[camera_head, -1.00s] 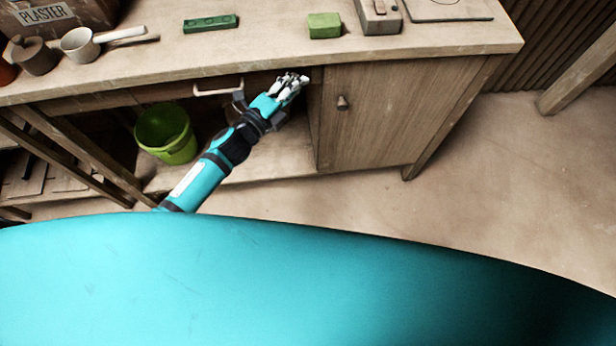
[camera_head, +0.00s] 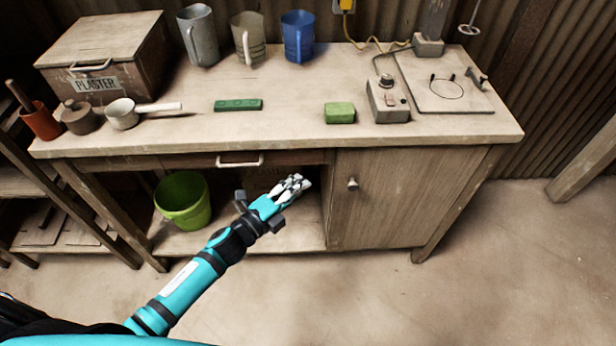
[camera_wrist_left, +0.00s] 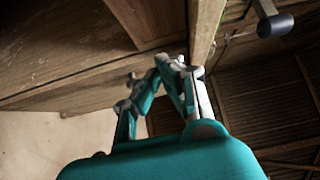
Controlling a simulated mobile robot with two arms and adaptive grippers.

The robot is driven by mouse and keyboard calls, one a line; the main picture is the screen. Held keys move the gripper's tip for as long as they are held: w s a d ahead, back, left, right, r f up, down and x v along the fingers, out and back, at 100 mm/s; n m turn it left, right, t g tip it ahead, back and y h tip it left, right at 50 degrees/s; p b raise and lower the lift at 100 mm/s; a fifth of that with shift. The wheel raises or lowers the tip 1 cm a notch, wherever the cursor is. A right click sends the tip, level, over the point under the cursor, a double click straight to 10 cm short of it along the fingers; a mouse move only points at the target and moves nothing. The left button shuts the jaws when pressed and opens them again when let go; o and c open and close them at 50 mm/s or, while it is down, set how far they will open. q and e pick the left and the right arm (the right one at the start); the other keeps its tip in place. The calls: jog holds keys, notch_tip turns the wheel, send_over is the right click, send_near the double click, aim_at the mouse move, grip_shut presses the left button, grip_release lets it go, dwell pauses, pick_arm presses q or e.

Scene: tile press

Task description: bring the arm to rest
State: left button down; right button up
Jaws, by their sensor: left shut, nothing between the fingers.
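My left arm comes in from the lower left in the head view. Its left gripper (camera_head: 301,183) is in front of the bench's open lower bay, below the level of the tabletop, left of the cupboard door (camera_head: 385,200). The gripper is shut and empty. In the left wrist view the fingers (camera_wrist_left: 165,62) come together in front of wooden bench parts. My right gripper is in neither view.
On the bench (camera_head: 290,128) stand a plaster box (camera_head: 105,55), several jugs, a ladle (camera_head: 122,114), a green tile-like bar (camera_head: 238,104), a green block (camera_head: 339,113) and a control box (camera_head: 387,100). A green bucket (camera_head: 183,203) stands below. Floor at right is clear.

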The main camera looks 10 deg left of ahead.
pick_arm(q)
jog(key=s+a+f+n+g+y+p, duration=0.1)
jog(key=s+a+f+n+g+y, duration=0.2)
jog(key=s+f, duration=0.5)
jog(key=s+a+f+n+g+y+p, duration=0.15)
jog(key=s+a+f+n, duration=0.35)
jog(key=f, duration=0.6)
jog(key=s+a+f+n+g+y, duration=0.25)
jog(key=s+f+n, duration=0.25)
jog(key=f, duration=0.5)
jog(key=s+f+n+g+y, duration=0.1)
jog(key=s+f+n+g, duration=0.3)
jog(key=s, duration=0.9)
jog(key=s+d+f+n+g+p, duration=0.1)
jog(key=s+f+n+g, duration=0.2)
jog(key=s+f, duration=0.5)
jog(key=s+n, duration=0.1)
jog(key=s, duration=0.5)
jog(key=shift+s+d+f+g+y+p, duration=0.2)
jog(key=shift+s+g+y+p, duration=0.1)
jog(key=shift+g+y, duration=0.1)
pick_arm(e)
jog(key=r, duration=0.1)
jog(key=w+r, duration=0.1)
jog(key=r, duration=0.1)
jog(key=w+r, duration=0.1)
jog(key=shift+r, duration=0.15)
